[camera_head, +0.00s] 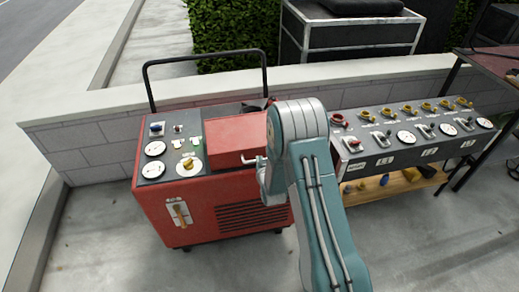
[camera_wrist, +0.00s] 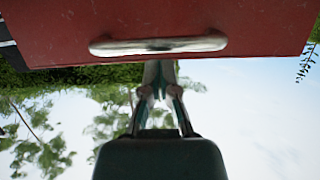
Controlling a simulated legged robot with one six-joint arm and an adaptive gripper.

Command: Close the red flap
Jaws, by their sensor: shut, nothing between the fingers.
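The red flap (camera_head: 235,140) is a flat panel with a metal handle (camera_head: 250,160) on top of the red cart. It looks tilted up, but its exact angle is hard to tell. In the wrist view the red flap (camera_wrist: 160,18) fills the top, with its handle (camera_wrist: 158,46) along the lower edge. My gripper (camera_wrist: 158,72) is shut and empty. Its fingertips reach the flap's edge just below the handle in that picture, and their very ends are hard to see. Whether they touch the flap I cannot tell. In the head view my arm hides most of the gripper.
The red cart (camera_head: 230,222) has dials and switches left of the flap and a black push bar (camera_head: 205,55) behind. A grey control panel (camera_head: 415,135) stands on the right. A low wall (camera_head: 80,145) runs behind. The paved floor at front left is clear.

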